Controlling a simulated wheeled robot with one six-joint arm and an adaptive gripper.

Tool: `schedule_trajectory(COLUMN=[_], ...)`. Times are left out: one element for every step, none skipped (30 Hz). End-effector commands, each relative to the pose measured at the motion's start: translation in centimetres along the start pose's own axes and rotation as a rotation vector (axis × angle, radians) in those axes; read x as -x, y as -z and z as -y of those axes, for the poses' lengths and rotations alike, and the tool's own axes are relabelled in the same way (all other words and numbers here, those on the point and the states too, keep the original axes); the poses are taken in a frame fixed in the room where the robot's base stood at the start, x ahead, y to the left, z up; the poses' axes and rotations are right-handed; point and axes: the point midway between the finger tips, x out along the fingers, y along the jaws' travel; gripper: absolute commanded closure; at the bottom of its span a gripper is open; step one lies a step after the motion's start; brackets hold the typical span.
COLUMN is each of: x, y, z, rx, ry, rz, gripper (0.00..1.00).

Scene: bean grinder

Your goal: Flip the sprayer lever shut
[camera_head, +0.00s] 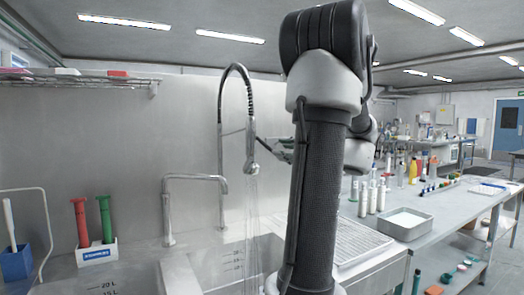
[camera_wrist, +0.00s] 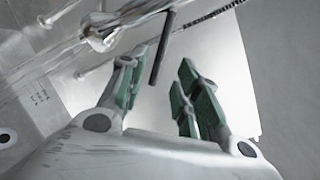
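The sprayer (camera_head: 251,167) hangs from the tall sprung hose over the sink, with thin streams of water falling below it. In the wrist view the sprayer's metal body (camera_wrist: 101,36) is at the upper left. Its lever (camera_wrist: 162,48), a thin dark rod, reaches down into the space between my fingertips. My gripper (camera_wrist: 156,69) is open, with green-padded fingers on either side of the rod's lower end. I cannot tell whether a finger touches it. In the head view my gripper (camera_head: 276,148) is just right of the sprayer, partly hidden by my arm.
A bent faucet (camera_head: 194,178) stands left of the sprayer. The sink (camera_head: 205,265) lies below. Red and green tools in a white holder (camera_head: 97,252) stand at left. White bottles (camera_head: 372,197) and a metal tray (camera_head: 404,224) are on the right counter.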

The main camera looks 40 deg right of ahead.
Motion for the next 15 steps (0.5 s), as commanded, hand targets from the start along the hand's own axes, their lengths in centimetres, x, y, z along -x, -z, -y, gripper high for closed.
schedule_trajectory(x=[-0.8,-1.2,-1.9,-2.5,-3.0,-3.7,-4.2,-4.7,-5.2,-5.6,-6.0,-6.4,-6.6,-6.8,-7.0], y=[-0.1,-0.1,-0.1,-0.1,0.0,0.0,-0.1,-0.1,0.0,0.0,0.0,0.0,0.0,0.0,0.0], z=[-0.1,-0.1,-0.2,-0.2,-0.2,-0.2,-0.2,-0.2,-0.2,-0.2,-0.2,-0.2,-0.2,-0.2,-0.2], rx=[-0.001,-0.001,-0.002,-0.002,-0.002,-0.001,-0.001,0.0,0.0,0.0,-0.001,-0.001,-0.001,0.0,0.0], ry=[-0.003,-0.004,-0.005,-0.006,-0.005,-0.005,-0.005,-0.006,-0.006,-0.005,-0.005,-0.005,-0.004,-0.004,-0.004], rz=[0.002,0.002,0.002,0.002,0.002,0.002,0.002,0.002,0.0,0.001,0.001,0.0,-0.001,-0.001,-0.001], gripper=[0.67,0.67,0.67,0.67,0.67,0.67,0.67,0.67,0.67,0.67,0.67,0.67,0.67,0.67,0.67])
